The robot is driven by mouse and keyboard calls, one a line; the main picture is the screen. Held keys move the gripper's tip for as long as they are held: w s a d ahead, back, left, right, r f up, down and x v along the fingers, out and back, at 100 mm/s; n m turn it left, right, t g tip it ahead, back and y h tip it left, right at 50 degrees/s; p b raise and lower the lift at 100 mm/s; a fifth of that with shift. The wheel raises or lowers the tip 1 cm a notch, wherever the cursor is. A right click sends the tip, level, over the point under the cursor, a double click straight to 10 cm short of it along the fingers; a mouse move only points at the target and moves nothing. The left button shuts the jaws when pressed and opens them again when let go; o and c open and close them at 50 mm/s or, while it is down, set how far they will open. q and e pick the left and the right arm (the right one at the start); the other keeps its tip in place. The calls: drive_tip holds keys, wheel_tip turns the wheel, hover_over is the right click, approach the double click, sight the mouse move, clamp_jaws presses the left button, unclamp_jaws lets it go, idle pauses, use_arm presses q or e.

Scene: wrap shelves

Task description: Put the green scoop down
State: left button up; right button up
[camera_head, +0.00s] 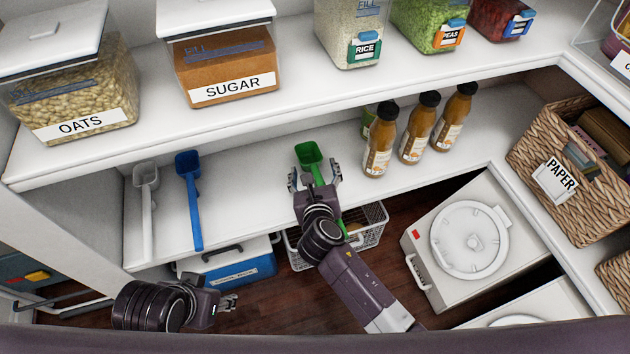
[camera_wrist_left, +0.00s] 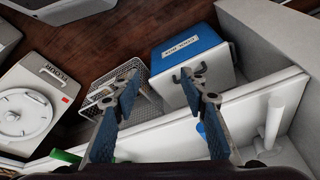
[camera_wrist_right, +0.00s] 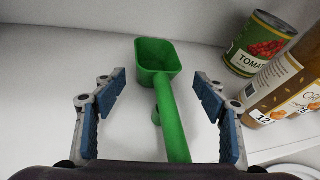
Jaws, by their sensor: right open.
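The green scoop (camera_head: 309,153) lies on the lower shelf (camera_head: 250,215), its bowl pointing to the back and its handle toward the front edge. My right gripper (camera_head: 315,178) is over it. In the right wrist view, the scoop (camera_wrist_right: 172,110) lies between the fingers of my right gripper (camera_wrist_right: 158,82). They are open, with a gap on each side of the handle. Part of the handle is hidden by my gripper in the head view. My left gripper (camera_head: 231,300) hangs low in front of the shelf; its fingers (camera_wrist_left: 160,78) are open and empty.
A blue scoop (camera_head: 191,200) and a white scoop (camera_head: 146,200) lie to the left. Several bottles (camera_head: 417,130) and a tomato can (camera_wrist_right: 257,45) stand to the right. The shelf between scoops is clear.

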drive_tip(key=shift+p+v, duration=0.3)
drive_tip(key=shift+v, duration=0.9)
drive_tip(key=p+v, duration=0.1)
drive_tip(key=v, duration=0.5)
drive_tip(key=shift+s+r+p, duration=0.15)
drive_tip(key=shift+r+p, duration=0.05)
drive_tip(key=shift+p, duration=0.2)
use_arm(q)
drive_tip(key=s+x, duration=0.1)
drive_tip(key=x, duration=0.6)
drive_tip(key=shift+f+g, duration=0.3)
drive_tip(key=shift+f, duration=0.15)
use_arm(e)
drive_tip(key=shift+s+r, duration=0.25)
drive_tip(key=shift+s, duration=0.4)
use_arm(q)
drive_tip(key=shift+d, duration=0.15)
use_arm(e)
drive_tip(key=shift+s, duration=0.1)
